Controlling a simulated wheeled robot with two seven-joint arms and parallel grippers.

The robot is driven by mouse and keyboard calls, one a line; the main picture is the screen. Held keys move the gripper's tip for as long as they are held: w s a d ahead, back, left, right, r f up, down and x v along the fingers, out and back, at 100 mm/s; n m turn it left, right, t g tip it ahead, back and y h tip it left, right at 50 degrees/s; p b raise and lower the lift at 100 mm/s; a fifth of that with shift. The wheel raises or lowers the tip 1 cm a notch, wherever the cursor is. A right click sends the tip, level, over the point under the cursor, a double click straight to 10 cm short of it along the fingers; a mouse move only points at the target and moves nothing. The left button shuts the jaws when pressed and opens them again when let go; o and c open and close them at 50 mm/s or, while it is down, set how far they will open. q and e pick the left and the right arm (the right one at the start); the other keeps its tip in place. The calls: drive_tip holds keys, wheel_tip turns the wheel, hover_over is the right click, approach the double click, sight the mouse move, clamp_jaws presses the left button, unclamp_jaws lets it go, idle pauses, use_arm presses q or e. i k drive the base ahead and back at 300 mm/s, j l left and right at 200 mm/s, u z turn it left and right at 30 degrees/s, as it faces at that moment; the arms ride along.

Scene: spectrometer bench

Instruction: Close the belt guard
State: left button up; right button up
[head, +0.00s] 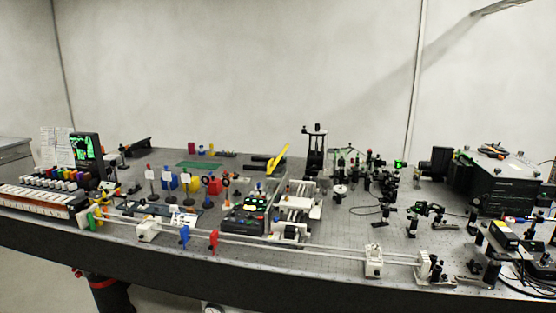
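A yellow bar-like piece (278,159) stands tilted up at the middle of the bench, its upper end toward the right, above a low black part (262,164). It may be the belt guard in a raised position, but it is too small to be sure. No belt can be made out under it. Just in front and to the right is a white stage assembly (297,203). Neither of my grippers shows in the head view.
A black control box (246,215) with coloured knobs stands in front of the yellow piece. Long white rails (300,250) run along the bench's front edge. A black post (315,150) stands behind right. Optics and a large dark box (500,183) crowd the right side.

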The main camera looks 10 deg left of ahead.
sight(273, 181)
drive_tip(key=i+j, duration=0.8)
drive_tip(key=j, duration=0.15)
